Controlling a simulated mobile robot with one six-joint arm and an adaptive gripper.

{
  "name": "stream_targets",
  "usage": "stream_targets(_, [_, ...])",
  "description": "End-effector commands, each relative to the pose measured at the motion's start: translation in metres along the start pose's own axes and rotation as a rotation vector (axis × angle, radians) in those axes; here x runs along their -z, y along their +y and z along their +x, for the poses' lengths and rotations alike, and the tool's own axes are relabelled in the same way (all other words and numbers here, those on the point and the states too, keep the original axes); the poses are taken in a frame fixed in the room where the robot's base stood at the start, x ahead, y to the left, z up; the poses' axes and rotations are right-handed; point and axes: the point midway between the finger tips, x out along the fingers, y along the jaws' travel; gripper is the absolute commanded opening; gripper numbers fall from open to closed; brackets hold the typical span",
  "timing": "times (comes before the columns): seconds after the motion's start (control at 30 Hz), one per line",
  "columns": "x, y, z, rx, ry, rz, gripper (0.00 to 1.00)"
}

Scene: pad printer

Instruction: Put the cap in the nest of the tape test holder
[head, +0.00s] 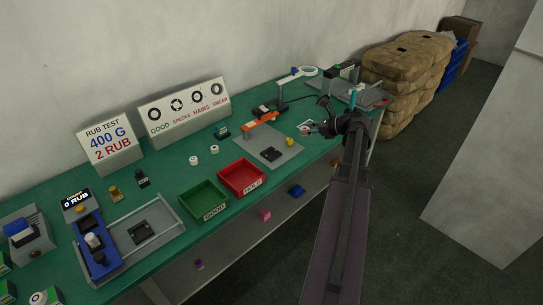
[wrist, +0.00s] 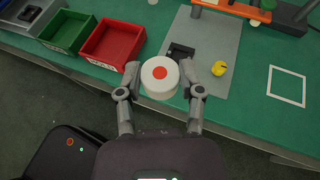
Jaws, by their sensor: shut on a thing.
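The cap (wrist: 159,76) is a white round piece with a red dot on its top. My gripper (wrist: 159,80) is shut on it, one finger on each side, and the cap looks level. In the head view my gripper (head: 318,129) is over the right part of the bench, near its front edge. A grey plate (head: 285,155) with an orange arm (head: 261,121) appears to be the tape test holder. Its black nest (head: 269,154) looks empty; in the wrist view the nest (wrist: 181,51) lies just beyond the cap, partly hidden by it and a finger.
A yellow piece (wrist: 219,68) sits on the plate right of the nest. A red bin (wrist: 112,44) and a green bin (wrist: 68,32) stand to the left. A white square outline (wrist: 270,85) marks bare green bench to the right. The orange arm stands behind the nest.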

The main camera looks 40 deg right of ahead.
Motion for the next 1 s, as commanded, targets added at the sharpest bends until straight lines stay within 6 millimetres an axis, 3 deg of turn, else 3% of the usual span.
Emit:
stream_targets(0.27, [0.013, 0.013, 0.029, -0.001, 0.002, -0.001, 0.26])
stream_targets(0.8, [0.055, 0.083, 0.156, -0.002, 0.005, 0.0, 0.26])
stream_targets(1.0, [0.065, 0.105, 0.188, -0.001, 0.002, 0.0, 0.26])
